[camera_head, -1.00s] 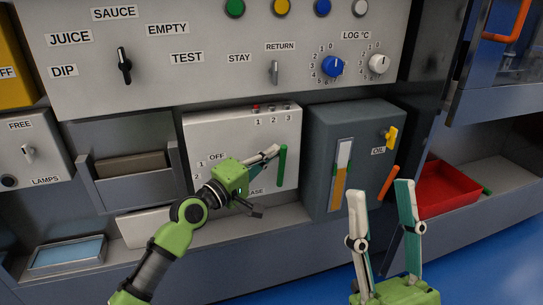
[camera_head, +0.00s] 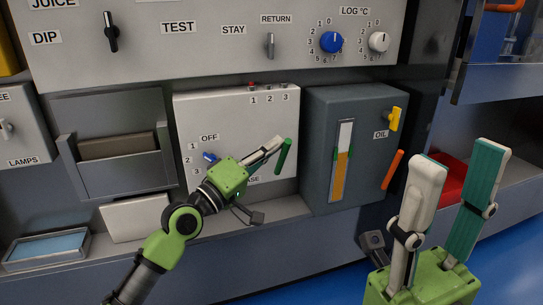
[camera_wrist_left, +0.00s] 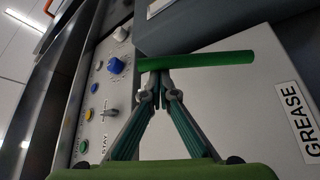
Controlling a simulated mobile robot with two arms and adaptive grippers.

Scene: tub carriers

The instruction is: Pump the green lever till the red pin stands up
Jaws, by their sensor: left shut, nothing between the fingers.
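The green lever (camera_head: 284,156) is on the right part of the light grey grease box (camera_head: 232,122), its top leaning right. My left gripper (camera_head: 276,143) is shut and empty, its fingertips close beside the lever. In the left wrist view the lever (camera_wrist_left: 210,60) lies across just beyond the closed fingertips (camera_wrist_left: 158,82); I cannot tell whether they touch it. A small red pin (camera_head: 252,85) shows on the box's top edge above label 1, looking low. My right gripper (camera_head: 464,152) is open and empty at the right front.
A blue knob (camera_head: 210,157) is on the box's left side, by my left gripper. To the right stands a dark oil box (camera_head: 350,105) with a gauge, a yellow tap (camera_head: 394,119) and an orange lever (camera_head: 392,170). A red tray (camera_head: 452,180) is partly behind my right gripper.

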